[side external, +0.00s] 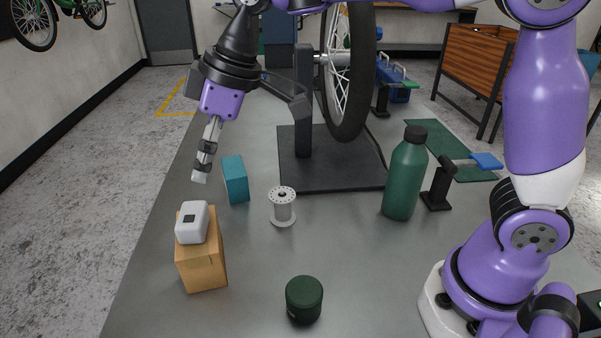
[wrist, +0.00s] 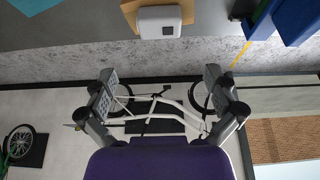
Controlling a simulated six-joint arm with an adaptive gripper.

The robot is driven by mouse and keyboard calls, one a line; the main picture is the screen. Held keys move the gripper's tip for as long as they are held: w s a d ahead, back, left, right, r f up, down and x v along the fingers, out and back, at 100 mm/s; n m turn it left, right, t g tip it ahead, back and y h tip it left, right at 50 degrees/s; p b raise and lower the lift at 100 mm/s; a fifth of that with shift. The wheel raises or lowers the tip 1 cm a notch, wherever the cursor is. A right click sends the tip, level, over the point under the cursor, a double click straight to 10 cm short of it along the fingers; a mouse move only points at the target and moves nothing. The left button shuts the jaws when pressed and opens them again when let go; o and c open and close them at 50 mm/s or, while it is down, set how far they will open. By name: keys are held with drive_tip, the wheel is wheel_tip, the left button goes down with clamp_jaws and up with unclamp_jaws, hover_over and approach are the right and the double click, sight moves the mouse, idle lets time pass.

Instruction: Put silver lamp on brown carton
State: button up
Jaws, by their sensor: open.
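The silver lamp (side external: 192,223), a small pale rounded box with a dark square on its front, sits on top of the brown carton (side external: 203,269) at the left of the bench. In the wrist view the lamp (wrist: 160,21) shows at the top edge, with part of the carton (wrist: 130,8) behind it. My gripper (side external: 200,177) is above and behind the lamp, apart from it. In the wrist view my gripper (wrist: 163,92) has its fingers spread wide with nothing between them.
A teal box (side external: 235,180) and a grey spool (side external: 282,206) stand right of my gripper. A dark green jar (side external: 304,299) is at the front, a green bottle (side external: 405,173) farther right. A wheel stand (side external: 330,170) is behind. The bench (side external: 245,270) is clear between carton and jar.

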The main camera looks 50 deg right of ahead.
drive_tip(key=s+d+f+m+t+h, duration=0.2)
drive_tip(key=s+d+m, duration=0.7)
drive_tip(key=s+d, duration=0.6)
drive_tip(key=shift+d+f+h, duration=0.3)
drive_tip(key=shift+d+h, duration=0.05)
drive_tip(key=shift+h, duration=0.25)
